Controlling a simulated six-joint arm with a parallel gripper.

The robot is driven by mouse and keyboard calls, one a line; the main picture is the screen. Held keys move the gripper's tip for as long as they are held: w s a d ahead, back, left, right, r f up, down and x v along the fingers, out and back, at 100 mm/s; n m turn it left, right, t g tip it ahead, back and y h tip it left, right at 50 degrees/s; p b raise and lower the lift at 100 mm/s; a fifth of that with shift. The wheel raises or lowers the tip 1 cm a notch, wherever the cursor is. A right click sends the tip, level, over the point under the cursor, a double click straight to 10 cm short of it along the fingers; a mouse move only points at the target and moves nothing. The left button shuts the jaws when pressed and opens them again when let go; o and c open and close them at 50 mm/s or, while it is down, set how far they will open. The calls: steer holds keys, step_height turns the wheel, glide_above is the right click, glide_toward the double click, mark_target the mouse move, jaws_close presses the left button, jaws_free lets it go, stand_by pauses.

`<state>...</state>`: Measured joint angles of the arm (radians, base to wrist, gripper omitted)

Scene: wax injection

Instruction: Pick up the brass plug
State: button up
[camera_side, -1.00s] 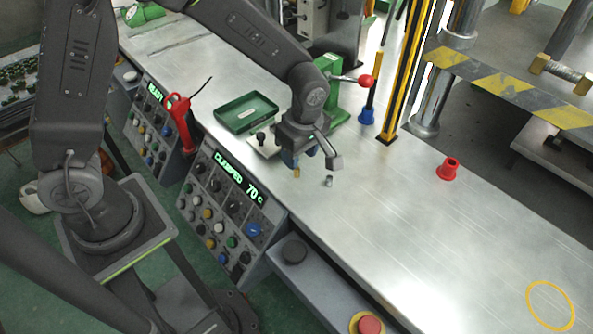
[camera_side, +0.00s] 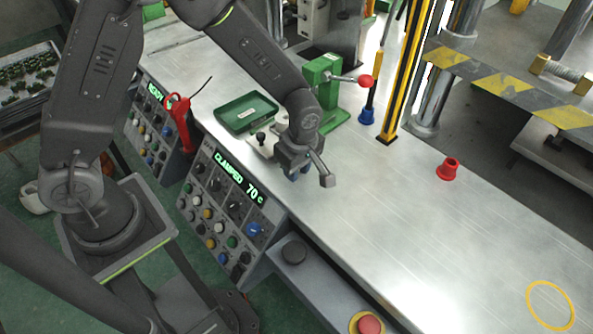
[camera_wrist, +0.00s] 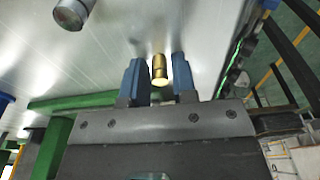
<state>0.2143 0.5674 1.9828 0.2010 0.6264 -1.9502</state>
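The brass plug (camera_wrist: 159,70) stands between the blue fingertips of my gripper (camera_wrist: 157,62) in the wrist view. A gap shows on each side of it, so neither finger appears to touch it. My gripper is open, low over the metal bench near its front edge in the side view (camera_side: 297,172). The plug is hidden behind my gripper and wrist in the side view.
A grey metal cylinder (camera_wrist: 73,13) stands close by in the wrist view. A green tray (camera_side: 246,112) and a green lever press (camera_side: 323,78) are behind. A red flanged part (camera_side: 448,169) stands to the right. The bench (camera_side: 400,240) at front right is clear.

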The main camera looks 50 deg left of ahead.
jaws_close()
